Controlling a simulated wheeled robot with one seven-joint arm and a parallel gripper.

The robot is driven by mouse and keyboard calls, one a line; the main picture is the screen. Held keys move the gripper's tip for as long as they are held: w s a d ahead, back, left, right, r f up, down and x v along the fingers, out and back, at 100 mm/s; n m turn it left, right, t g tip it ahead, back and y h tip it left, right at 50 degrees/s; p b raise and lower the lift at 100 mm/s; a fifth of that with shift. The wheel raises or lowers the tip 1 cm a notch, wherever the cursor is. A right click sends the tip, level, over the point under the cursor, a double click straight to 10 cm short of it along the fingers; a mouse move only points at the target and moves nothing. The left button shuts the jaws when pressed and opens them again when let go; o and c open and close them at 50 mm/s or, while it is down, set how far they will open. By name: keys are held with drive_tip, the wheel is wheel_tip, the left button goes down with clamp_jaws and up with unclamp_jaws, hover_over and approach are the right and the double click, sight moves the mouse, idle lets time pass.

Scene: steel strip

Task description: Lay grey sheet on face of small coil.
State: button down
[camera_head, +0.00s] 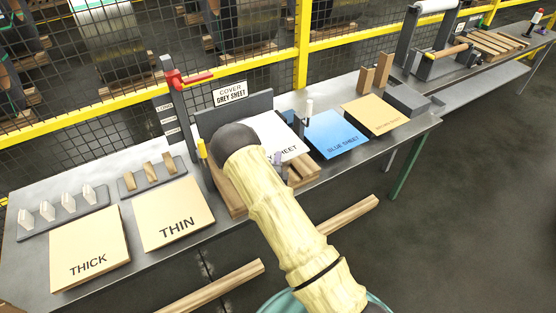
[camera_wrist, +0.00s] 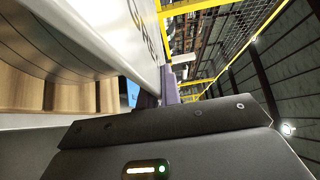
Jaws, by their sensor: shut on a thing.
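The grey sheet (camera_head: 283,140), pale with dark lettering, lies mostly behind my arm in the head view, above a slatted wooden pallet. It also shows in the wrist view as a pale, lettered panel (camera_wrist: 142,32). My gripper (camera_head: 278,158) is shut on the sheet's near edge; its purple-grey fingers (camera_wrist: 160,92) also show in the wrist view. Dark curved steel, apparently the small coil (camera_wrist: 50,40), lies beside the sheet in the wrist view, over the wood. Whether sheet and coil touch, I cannot tell. My arm hides the coil in the head view.
A sign (camera_head: 230,94) reads "COVER GREY SHEET". A blue sheet (camera_head: 336,134) and a tan sheet (camera_head: 376,114) lie to the right. Boards marked THICK (camera_head: 90,245) and THIN (camera_head: 174,212) lie left. A post with a red handle (camera_head: 186,79) stands behind my arm.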

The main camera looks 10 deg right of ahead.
drive_tip(key=f+b, duration=0.4)
drive_tip(key=shift+a+f, duration=0.15)
drive_tip(key=shift+a, duration=0.05)
drive_tip(key=shift+d+f+b, duration=0.1)
drive_tip(key=shift+f+b, duration=0.3)
drive_tip(key=shift+b, duration=0.25)
idle(0.4)
drive_tip(key=c, duration=1.5)
unclamp_jaws()
drive_tip(key=b+v, duration=0.5)
drive_tip(key=v, duration=1.2)
drive_tip(key=shift+s, duration=0.15)
